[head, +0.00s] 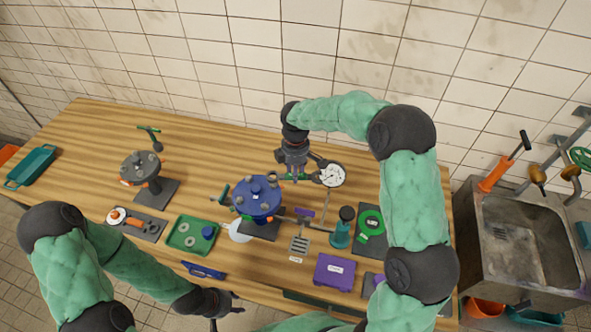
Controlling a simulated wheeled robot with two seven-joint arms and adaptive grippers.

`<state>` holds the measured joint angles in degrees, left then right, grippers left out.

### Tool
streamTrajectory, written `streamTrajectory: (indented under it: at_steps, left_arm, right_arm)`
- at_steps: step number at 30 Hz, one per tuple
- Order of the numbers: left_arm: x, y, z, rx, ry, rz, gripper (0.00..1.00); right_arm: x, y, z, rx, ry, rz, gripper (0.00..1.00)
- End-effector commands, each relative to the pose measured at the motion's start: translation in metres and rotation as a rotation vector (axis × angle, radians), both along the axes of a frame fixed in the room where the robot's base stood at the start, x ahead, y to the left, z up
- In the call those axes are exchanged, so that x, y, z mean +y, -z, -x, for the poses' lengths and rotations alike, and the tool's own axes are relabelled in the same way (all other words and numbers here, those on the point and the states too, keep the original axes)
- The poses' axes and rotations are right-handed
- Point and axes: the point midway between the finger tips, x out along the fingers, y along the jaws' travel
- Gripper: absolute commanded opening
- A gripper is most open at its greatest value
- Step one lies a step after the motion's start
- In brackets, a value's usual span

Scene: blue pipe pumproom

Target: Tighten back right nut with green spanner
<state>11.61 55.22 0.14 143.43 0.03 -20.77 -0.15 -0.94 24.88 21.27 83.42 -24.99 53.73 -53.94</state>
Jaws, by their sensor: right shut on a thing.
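The blue round pump body (257,203) stands on a dark base in the middle of the bench, with grey nuts on its top. The back right nut (272,176) shows at its far right rim. My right gripper (294,172) is behind and to the right of the pump, shut on the green spanner (287,178), which is mostly hidden by the fingers. Whether the spanner touches the nut I cannot tell. My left gripper (234,300) is low over the bench's front edge, away from the pump; its finger gap is unclear.
A white-faced gauge (333,175) stands close right of my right gripper. A green tray (192,236), teal bottle (341,232) and purple box (334,271) lie around the pump. A second grey pump (141,168) stands left. A metal sink (525,240) is at right.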

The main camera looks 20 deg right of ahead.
Motion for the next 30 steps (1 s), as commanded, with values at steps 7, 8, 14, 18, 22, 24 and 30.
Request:
streamTrajectory:
  at_steps: [7, 8, 14, 18, 22, 24, 30]
  left_arm:
    - [0.000, 0.011, 0.000, 0.000, 0.000, 0.000, 0.40]
    - [0.000, 0.012, 0.000, 0.000, 0.000, 0.000, 0.40]
    - [0.000, 0.014, 0.000, 0.000, 0.000, 0.000, 0.40]
    - [0.000, 0.015, 0.000, 0.000, 0.000, 0.000, 0.40]
    - [0.000, 0.017, 0.000, 0.000, 0.000, 0.000, 0.40]
    - [0.000, 0.018, 0.000, 0.000, 0.000, 0.000, 0.40]
    - [0.000, 0.021, 0.000, 0.000, 0.000, 0.000, 0.40]
  right_arm:
    - [0.000, 0.014, 0.000, 0.000, 0.001, 0.000, 0.00]
    - [0.000, 0.016, 0.000, 0.000, 0.001, 0.000, 0.00]
    - [0.000, 0.020, 0.000, 0.000, 0.001, 0.000, 0.00]
    - [0.000, 0.021, 0.000, -0.001, 0.001, 0.000, 0.00]
    - [0.000, 0.024, 0.000, 0.000, 0.001, 0.000, 0.00]
    - [0.000, 0.026, 0.000, 0.000, 0.001, 0.000, 0.00]
    - [0.000, 0.031, 0.000, -0.001, 0.001, 0.000, 0.00]
